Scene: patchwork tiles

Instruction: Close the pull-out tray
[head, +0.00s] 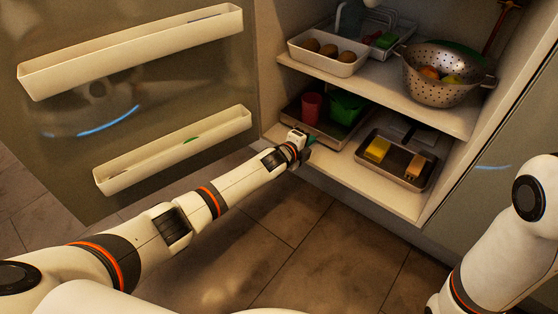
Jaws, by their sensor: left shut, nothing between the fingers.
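The open cabinet has two shelves with trays. A dark tray (341,137) on the lower left holds a red cup (311,107) and a green container (346,106). A second metal tray (412,181) on the lower right holds a yellow block (377,149) and an orange-brown block (416,166). I cannot tell for sure which is the pull-out tray. My left gripper (308,146) is shut and empty at the front left of the lower shelf, in front of the dark tray. It hides part of the tray's front; contact cannot be made out. My right gripper is out of view.
The cabinet door stands open at left with two white door bins (130,52) (172,150). The upper shelf (385,87) carries a white bin of round brown items (325,58) and a metal colander (440,85). Tiled floor (300,215) lies clear below.

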